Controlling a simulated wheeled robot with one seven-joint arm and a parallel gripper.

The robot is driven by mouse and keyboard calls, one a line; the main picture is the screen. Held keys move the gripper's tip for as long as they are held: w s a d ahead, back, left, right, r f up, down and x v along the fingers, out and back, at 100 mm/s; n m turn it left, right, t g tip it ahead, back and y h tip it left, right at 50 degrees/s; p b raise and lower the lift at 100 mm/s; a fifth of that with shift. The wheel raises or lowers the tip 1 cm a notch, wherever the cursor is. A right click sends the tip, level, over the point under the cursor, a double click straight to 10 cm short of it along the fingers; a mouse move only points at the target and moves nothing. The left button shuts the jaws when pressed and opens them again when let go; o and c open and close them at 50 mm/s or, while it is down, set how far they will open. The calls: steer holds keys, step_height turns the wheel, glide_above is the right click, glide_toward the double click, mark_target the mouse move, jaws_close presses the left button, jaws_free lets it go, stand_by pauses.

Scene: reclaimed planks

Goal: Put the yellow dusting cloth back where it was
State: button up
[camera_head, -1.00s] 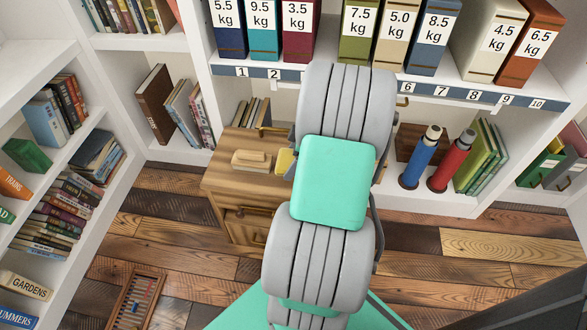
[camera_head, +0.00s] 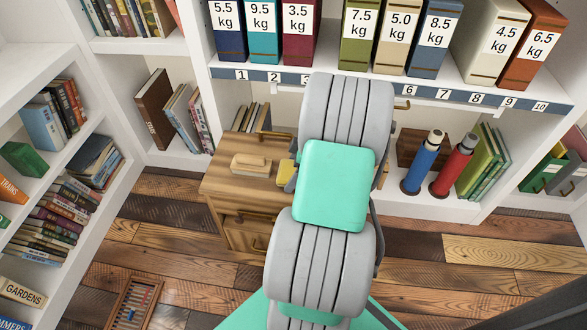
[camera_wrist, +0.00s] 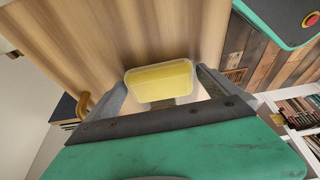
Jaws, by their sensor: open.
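The yellow dusting cloth (camera_wrist: 160,80) looks like a small folded block in the wrist view. It lies on or just above a pale wooden top (camera_wrist: 120,35); I cannot tell which. My gripper (camera_wrist: 160,85) is open, with one finger on each side of the cloth. In the head view, part of the cloth (camera_head: 286,172) shows at the right of the small wooden cabinet (camera_head: 222,187), beside my arm.
A wooden block-like object (camera_head: 251,165) sits on the cabinet top, left of the cloth. Blue (camera_head: 421,165) and red (camera_head: 453,167) cylinders stand on the shelf to the right. Weight-labelled binders (camera_head: 435,35) line the shelf above. An abacus (camera_head: 133,303) lies on the floor.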

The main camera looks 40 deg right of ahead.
steer(key=p+v, duration=0.4)
steer(key=v, duration=0.8)
steer(key=w+a+r+m+g+h, duration=0.1)
steer(key=w+a+r+m, duration=0.15)
steer(key=a, duration=0.75)
steer(key=w+a+r+m+g, duration=0.1)
steer(key=a+r, duration=0.2)
steer(key=a, duration=0.7)
steer(key=s+a+m+h, duration=0.1)
steer(key=s+a+m, duration=0.3)
steer(key=a, duration=0.7)
steer(key=shift+s+t+h, duration=0.3)
steer(key=shift+s, duration=0.8)
